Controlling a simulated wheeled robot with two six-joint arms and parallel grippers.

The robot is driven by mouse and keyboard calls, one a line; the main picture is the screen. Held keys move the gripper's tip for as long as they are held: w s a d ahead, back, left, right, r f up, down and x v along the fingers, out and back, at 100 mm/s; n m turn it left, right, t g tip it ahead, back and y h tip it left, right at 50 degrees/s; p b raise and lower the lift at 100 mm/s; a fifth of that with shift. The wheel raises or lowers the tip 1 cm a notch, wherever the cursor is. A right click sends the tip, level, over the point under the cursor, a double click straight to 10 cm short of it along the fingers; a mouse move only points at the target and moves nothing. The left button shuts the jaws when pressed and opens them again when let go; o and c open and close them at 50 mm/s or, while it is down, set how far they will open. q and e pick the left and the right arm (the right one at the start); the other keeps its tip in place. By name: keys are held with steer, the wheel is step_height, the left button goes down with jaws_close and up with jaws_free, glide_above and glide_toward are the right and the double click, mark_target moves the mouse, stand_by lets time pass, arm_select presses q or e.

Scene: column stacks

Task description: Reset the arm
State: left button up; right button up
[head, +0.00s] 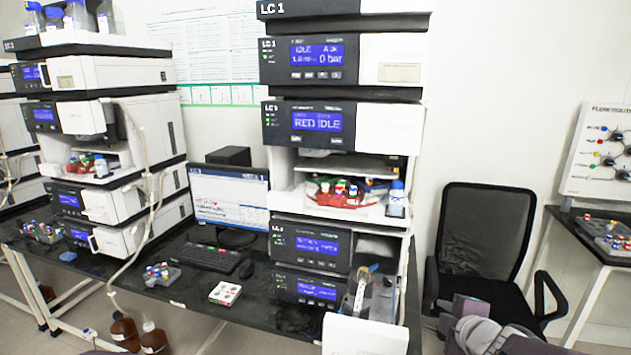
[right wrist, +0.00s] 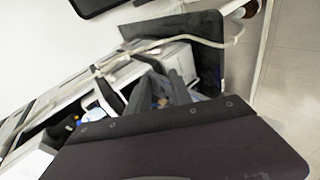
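My right arm comes in at the bottom right of the head view, in front of the office chair. Its gripper (head: 454,314) is small there, right of the LC 1 stack (head: 312,246) and apart from it. In the right wrist view the dark gripper body fills the bottom, and two grey finger pieces (right wrist: 146,92) stand apart beyond its edge. I see nothing held between them. At the stack's lower right, a compartment (head: 372,290) stands open with a slim metallic piece in it, above a white panel (head: 365,335). My left gripper is not in view.
A black chair (head: 482,235) stands behind my right arm. Another stack (head: 120,120) stands left. A side table (head: 570,217) stands right.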

steer(key=s+a+f+m+g+p, duration=0.1)
steer(key=s+a+f+m+g, duration=0.4)
steer(key=s+f+m, duration=0.2)
steer(key=s+a+f+m+g+y+p, duration=0.1)
steer(key=s+a+f+m+g, duration=0.4)
steer(key=s+m, duration=0.3)
steer(key=s+f, duration=0.1)
steer(key=s, duration=0.2)
steer(key=shift+f, duration=0.35)
